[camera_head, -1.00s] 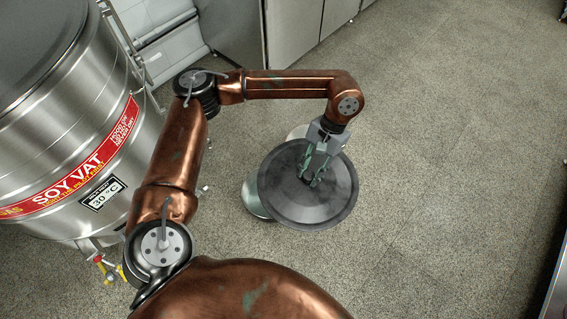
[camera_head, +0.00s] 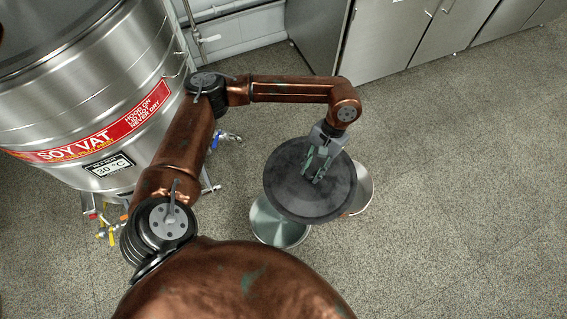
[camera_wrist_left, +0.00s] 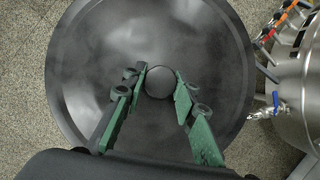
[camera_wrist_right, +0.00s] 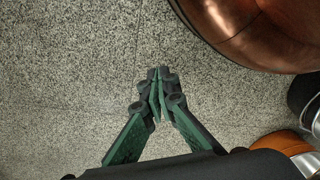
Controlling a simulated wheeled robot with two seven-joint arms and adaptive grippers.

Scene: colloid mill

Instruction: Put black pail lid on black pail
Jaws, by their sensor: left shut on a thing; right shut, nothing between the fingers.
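My left gripper (camera_head: 318,165) is shut on the black pail lid (camera_head: 290,190), a wide dark round disc, and holds it out in front of me in the head view. In the left wrist view the fingers (camera_wrist_left: 160,85) close around the lid's round central knob, and the lid (camera_wrist_left: 200,40) fills most of the picture. No black pail can be made out in any view. My right gripper (camera_wrist_right: 157,85) is shut and empty over bare floor in the right wrist view.
Two metal round-topped objects (camera_head: 278,226) (camera_head: 362,188) show partly from under the lid. The large steel soy vat (camera_head: 95,90) with valves stands at the left. Steel cabinets (camera_head: 390,40) line the back. Speckled floor (camera_head: 460,200) at the right is clear.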

